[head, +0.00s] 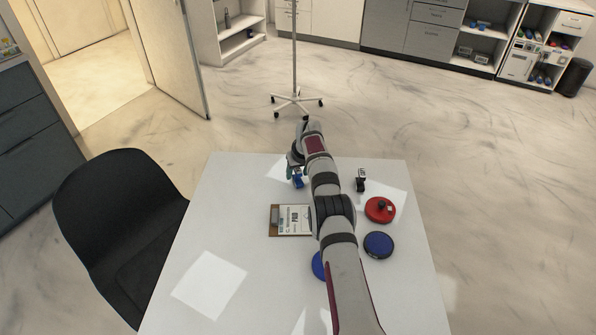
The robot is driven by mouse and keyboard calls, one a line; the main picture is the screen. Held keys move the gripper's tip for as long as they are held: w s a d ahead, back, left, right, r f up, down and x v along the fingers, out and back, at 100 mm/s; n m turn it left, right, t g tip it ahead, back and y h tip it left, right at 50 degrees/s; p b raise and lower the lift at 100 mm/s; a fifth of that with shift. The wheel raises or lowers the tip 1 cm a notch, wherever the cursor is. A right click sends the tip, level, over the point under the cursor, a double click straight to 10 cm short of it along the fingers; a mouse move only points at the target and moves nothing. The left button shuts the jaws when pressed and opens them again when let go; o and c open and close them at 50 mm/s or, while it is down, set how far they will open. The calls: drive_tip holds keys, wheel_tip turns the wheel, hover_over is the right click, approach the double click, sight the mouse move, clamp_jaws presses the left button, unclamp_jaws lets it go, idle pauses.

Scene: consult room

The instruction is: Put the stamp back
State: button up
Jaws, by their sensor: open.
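My gripper (293,172) is at the far end of the table, at the end of my outstretched arm, and is open. A small blue object (298,182) shows right at its fingertips; whether it lies between them or touches them cannot be told. A small dark upright object (361,181), possibly a stamp, stands on the table to the right of my arm. A round red pad or lid (376,214) lies nearer, with a small dark piece on top. Which of these is the stamp is too small to tell.
A round dark-blue disc (378,245) lies in front of the red one. Another blue disc (318,265) is partly hidden by my arm. A clipboard (291,220) lies left of my arm. A black chair (120,215) stands left.

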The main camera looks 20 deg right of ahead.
drive_tip(key=v, duration=1.2)
drive_tip(key=s+a+r+m+g+y, duration=0.1)
drive_tip(key=s+a+r, duration=0.45)
drive_tip(key=s, duration=0.25)
drive_tip(key=s+a+r+m+g, duration=0.1)
drive_tip(key=s+a+r, duration=0.3)
drive_tip(key=s+r, duration=0.3)
drive_tip(key=s+a+f+m+g, duration=0.1)
drive_tip(key=s+a, duration=0.1)
drive_tip(key=s, duration=0.9)
drive_tip(key=s+a+f+m+g, duration=0.1)
drive_tip(key=s+a, duration=0.1)
drive_tip(key=s, duration=0.8)
drive_tip(key=s+a+f+m, duration=0.1)
drive_tip(key=s+a, duration=0.2)
drive_tip(key=s, duration=0.8)
drive_tip(key=shift+s+f+m+g+y, duration=0.3)
drive_tip(key=shift+s+f+g+y, duration=0.05)
drive_tip(key=shift+g+y, duration=0.05)
